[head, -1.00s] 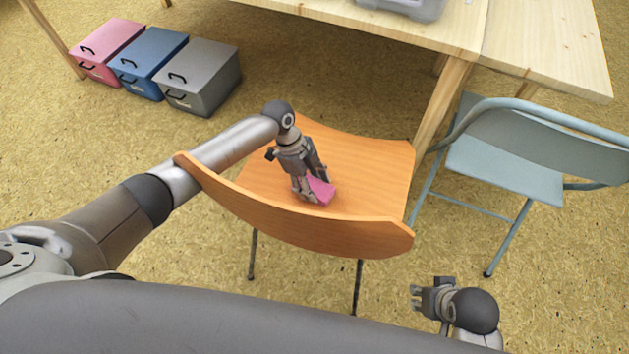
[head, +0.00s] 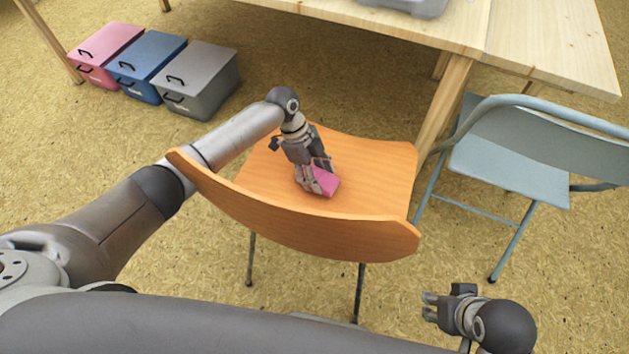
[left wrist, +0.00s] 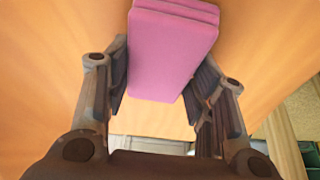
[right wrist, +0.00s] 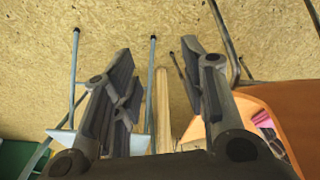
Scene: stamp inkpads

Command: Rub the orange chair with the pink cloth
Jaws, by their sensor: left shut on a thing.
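The orange chair (head: 370,163) stands in the middle of the head view, its curved backrest toward me. My left gripper (head: 318,184) reaches over the backrest and is low over the seat. It is shut on the pink cloth (head: 327,185), which looks like a folded block at the seat surface. In the left wrist view the pink cloth (left wrist: 172,50) sits between the fingers, with orange seat around it. I cannot tell whether it presses on the seat. My right gripper (head: 430,307) is empty and open at the lower right, away from the chair; its spread fingers show in the right wrist view (right wrist: 160,95).
A wooden table (head: 400,30) stands behind the chair with a grey bin (head: 405,8) on it. A blue-grey folding chair (head: 510,170) is at the right. Pink, blue and grey boxes (head: 200,80) stand on the floor at upper left.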

